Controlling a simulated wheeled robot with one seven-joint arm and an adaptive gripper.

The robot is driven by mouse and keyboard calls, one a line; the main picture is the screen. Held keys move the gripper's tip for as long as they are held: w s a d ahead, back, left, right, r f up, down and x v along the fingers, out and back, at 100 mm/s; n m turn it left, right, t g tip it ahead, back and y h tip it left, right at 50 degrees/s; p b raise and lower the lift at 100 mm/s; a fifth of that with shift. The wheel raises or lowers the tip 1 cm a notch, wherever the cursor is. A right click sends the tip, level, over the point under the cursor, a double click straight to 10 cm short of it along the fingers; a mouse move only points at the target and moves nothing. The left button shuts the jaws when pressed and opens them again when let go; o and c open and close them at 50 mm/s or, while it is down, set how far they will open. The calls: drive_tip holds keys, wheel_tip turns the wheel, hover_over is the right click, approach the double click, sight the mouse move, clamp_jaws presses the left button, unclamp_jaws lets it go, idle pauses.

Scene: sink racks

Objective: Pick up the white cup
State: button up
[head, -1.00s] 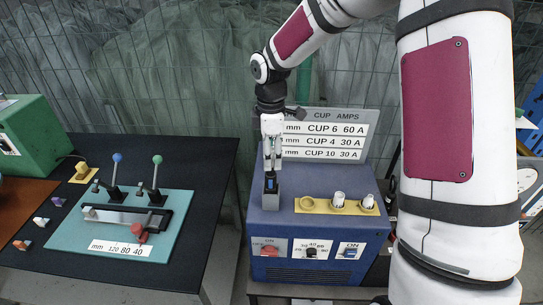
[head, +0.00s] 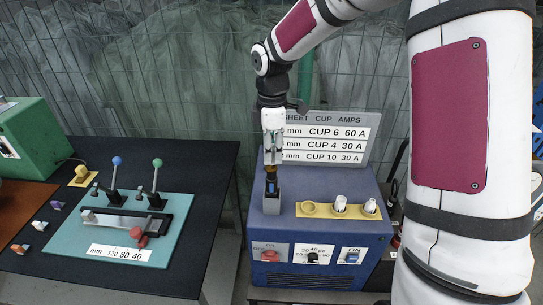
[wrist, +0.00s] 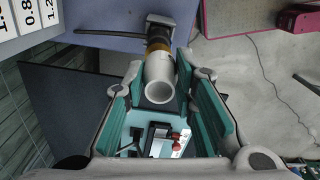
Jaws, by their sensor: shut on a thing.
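In the wrist view a white cup (wrist: 160,80), a short hollow tube with its open end facing the camera, sits between the teal pads of my gripper (wrist: 160,66). A brass-coloured ring (wrist: 158,46) lies just beyond the cup, above a dark part in the grey stand. In the head view my gripper (head: 272,160) points down over the grey stand (head: 272,203) on the blue machine, shut on the cup; its fingers largely hide the cup there. Whether cup and brass ring are apart cannot be told.
The blue machine (head: 322,231) carries a yellow holder (head: 325,212) with an empty left ring and two white pieces (head: 340,203) at its right. A sign (head: 325,142) stands behind. A black table (head: 195,160) with a teal lever fixture (head: 75,238) is left, across a gap.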

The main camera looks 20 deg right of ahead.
drive_tip(key=shift+w+r, duration=0.1)
drive_tip(key=shift+r, duration=0.7)
drive_tip(key=s+a+r+p, duration=0.1)
drive_tip(key=s+a, duration=0.2)
drive_tip(key=s, duration=1.2)
wheel_tip(320, 180, up, 7)
drive_tip(key=p, duration=0.4)
drive_tip(key=shift+s+f, duration=0.15)
drive_tip(key=shift+s, duration=0.3)
